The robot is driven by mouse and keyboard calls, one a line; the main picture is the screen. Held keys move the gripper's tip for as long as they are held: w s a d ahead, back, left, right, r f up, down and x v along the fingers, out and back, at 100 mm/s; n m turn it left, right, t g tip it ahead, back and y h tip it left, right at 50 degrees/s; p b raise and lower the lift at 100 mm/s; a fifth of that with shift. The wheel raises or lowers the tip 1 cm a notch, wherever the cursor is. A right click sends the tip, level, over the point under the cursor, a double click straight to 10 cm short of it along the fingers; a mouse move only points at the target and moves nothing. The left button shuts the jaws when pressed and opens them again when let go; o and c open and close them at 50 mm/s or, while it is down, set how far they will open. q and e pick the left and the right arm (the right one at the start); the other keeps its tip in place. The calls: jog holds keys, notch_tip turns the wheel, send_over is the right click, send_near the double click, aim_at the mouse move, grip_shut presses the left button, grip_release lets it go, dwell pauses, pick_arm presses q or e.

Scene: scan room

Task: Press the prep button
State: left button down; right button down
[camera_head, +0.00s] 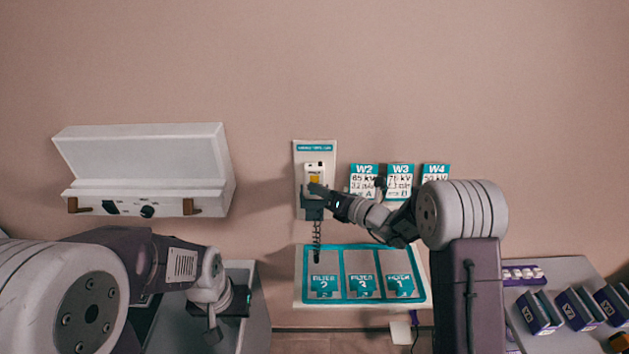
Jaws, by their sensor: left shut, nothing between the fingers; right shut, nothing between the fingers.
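A white wall control with a yellow-orange button (314,179) sits on a pale panel (327,152) on the wall, near the middle of the head view. I take this button for the prep button, but its label is too small to read. My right gripper (314,190) is shut and empty, right at the lower part of the control. It covers part of the control, and I cannot tell whether it touches the button. A coiled cord (317,240) hangs below. My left gripper (213,334) is shut and empty, low at the left, well away from the control.
A white wall box (145,165) with knobs is at the left. Cards W2 (364,169), W3 (400,169) and W4 (436,169) hang right of the control. A filter tray (300,298) juts out below. Several dark blocks (540,313) stand on the right-hand counter.

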jog(key=shift+w, duration=0.3)
jog(key=shift+w, duration=0.5)
dwell(0.6)
jog(key=shift+s+b, duration=0.5)
jog(key=shift+s, duration=0.45)
jog(key=shift+s+b, duration=0.9)
jog(key=shift+s, duration=1.55)
